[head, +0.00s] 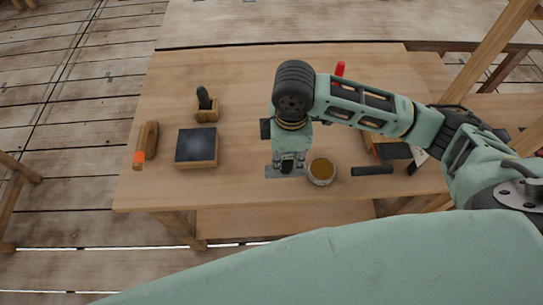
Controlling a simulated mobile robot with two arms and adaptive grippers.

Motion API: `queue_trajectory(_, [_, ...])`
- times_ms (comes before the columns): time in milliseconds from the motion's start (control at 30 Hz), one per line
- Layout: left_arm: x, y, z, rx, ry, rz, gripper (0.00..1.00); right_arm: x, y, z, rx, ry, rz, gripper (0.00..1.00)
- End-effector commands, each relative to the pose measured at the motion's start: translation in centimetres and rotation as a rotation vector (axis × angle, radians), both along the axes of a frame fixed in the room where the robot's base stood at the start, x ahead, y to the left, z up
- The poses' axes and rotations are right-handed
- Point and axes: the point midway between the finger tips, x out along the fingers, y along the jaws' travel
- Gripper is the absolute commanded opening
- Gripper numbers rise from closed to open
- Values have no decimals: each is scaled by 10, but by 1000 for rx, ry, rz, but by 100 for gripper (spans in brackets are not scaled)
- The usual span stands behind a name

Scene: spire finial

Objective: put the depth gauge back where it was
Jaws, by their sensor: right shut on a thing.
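My right gripper (287,164) points down over the front middle of the wooden table and is shut on a small dark thing (286,169), which seems to be the depth gauge. The fingers hide most of it. A flat grey patch or plate (271,172) lies directly under the gripper. I cannot tell whether the held thing touches it or hangs just above. My left gripper is not in view.
A round cup with amber contents (321,171) stands close right of the gripper. A black cylinder (372,170) lies farther right. A dark-topped block (197,146), a wooden holder with a black piece (206,107) and an orange-ended wooden piece (147,143) are left. A red object (340,69) is behind my arm.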

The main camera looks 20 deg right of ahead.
Motion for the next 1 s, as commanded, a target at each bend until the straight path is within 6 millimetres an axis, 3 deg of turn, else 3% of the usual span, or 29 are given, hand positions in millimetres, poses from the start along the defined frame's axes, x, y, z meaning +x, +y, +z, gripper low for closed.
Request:
queue_trajectory(100, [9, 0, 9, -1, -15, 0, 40, 23, 16, -14, 1, 2, -1, 0])
queue_trajectory(333, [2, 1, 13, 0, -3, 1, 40, 49, 33, -34, 0, 0, 0, 0])
queue_trajectory(467, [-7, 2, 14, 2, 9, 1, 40, 52, 35, -40, -1, 1, 0, 0])
queue_trajectory(733, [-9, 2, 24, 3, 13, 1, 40, 52, 34, -74, -2, 2, 1, 0])
queue_trajectory(1000, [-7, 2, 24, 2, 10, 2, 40, 52, 35, -78, 1, -1, 1, 0])
